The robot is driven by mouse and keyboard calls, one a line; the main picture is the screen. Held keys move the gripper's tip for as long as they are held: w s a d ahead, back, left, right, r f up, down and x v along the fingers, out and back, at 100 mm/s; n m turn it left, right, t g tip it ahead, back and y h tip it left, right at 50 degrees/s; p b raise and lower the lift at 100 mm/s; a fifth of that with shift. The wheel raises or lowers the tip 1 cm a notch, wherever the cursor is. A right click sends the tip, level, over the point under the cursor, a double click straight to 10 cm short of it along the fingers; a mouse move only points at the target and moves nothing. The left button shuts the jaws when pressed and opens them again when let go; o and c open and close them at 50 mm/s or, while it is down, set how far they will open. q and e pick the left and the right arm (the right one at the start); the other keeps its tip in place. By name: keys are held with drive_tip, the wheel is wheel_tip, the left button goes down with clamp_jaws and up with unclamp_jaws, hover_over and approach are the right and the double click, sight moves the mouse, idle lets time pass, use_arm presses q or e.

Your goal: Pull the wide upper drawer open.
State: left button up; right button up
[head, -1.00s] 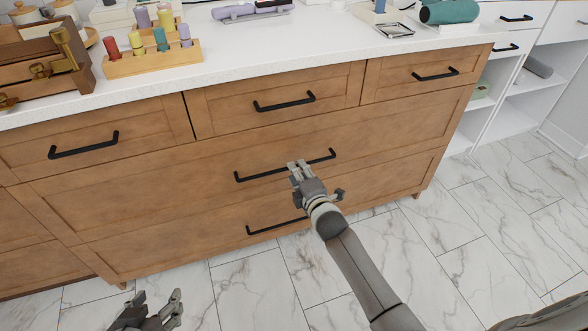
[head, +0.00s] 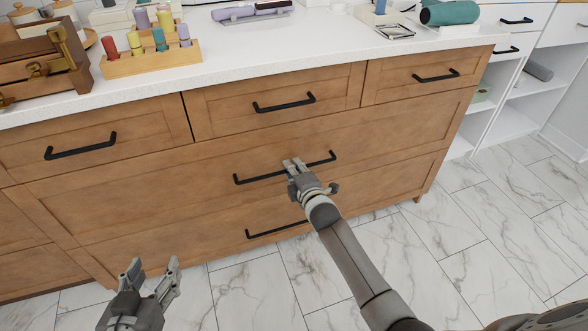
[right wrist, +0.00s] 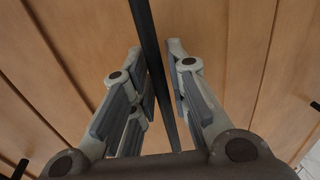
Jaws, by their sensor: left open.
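The wide upper drawer (head: 130,195) is the upper of two full-width wooden drawers below the row of small ones. Its front is flush with the cabinet, and it has a long black bar handle (head: 322,161). My right gripper (head: 292,162) is at the middle of this handle, fingers pointing at the drawer front. In the right wrist view the handle (right wrist: 148,40) runs between the two fingers (right wrist: 157,48), which stand slightly apart with a narrow gap beside the bar. My left gripper (head: 153,264) is open and empty, low in front of the cabinet at left.
A lower wide drawer with its own black handle (head: 270,231) lies below. Small drawers with handles (head: 284,103) line the top. The white countertop (head: 300,45) holds a peg rack (head: 150,63), a wooden box and a teal roll. The marble floor (head: 450,240) in front is clear.

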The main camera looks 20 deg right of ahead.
clamp_jaws()
